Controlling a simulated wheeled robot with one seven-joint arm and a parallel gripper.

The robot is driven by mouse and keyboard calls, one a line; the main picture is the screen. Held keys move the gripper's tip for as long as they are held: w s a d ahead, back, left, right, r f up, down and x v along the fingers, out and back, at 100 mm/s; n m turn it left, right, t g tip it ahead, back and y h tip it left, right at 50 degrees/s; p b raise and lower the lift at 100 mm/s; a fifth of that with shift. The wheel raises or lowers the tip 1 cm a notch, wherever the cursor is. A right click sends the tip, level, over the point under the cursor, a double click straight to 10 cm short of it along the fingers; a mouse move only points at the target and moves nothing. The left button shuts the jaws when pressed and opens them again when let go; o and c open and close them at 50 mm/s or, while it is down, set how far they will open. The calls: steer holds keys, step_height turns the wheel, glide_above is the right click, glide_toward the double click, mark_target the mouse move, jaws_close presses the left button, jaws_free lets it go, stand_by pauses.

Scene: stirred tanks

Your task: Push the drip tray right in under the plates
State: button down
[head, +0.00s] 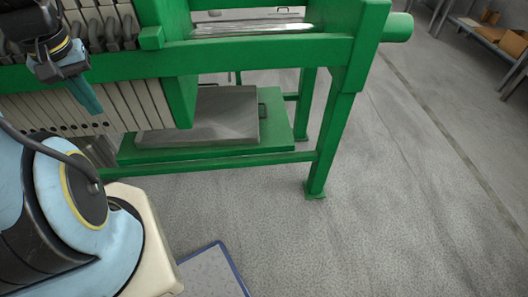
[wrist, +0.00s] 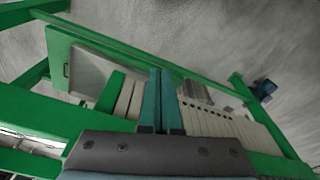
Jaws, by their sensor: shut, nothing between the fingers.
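The drip tray (head: 228,112) is a flat grey metal tray with a small dark handle at its right end. It lies on a green lower shelf (head: 290,137). Its right part sticks out beyond the pale plates (head: 120,105); its left part is hidden behind them and a green end block. The tray also shows at upper left in the wrist view (wrist: 88,70). My gripper (head: 90,102) has teal fingers, shut and empty. It is in front of the plates, above and left of the tray, apart from it. The fingers show side by side in the wrist view (wrist: 161,75).
The green press frame (head: 330,130) surrounds the shelf, with a leg to the right and a low rail (head: 240,161) along the near side. Grey floor is clear on the right. A blue-edged mat or panel (head: 215,272) lies at the bottom. Shelving with boxes stands far right.

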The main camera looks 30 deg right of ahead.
steer(key=w+d+f+m+b, duration=0.25)
steer(key=d+f+b, duration=0.35)
steer(key=f, duration=0.6)
steer(key=m+t+h+b, duration=1.15)
steer(key=m+b, duration=0.95)
steer(key=b, duration=1.2)
glide_toward(262, 147)
steer(key=d+t+y, duration=0.1)
steer(key=t+y, duration=0.1)
steer(key=x, duration=0.3)
steer(key=b+x, duration=0.1)
steer(key=x, duration=0.2)
steer(key=r+b+x, duration=0.1)
steer(key=x, duration=0.2)
steer(key=shift+s+d, duration=0.2)
steer(key=shift+d, duration=0.25)
steer(key=shift+a, duration=0.1)
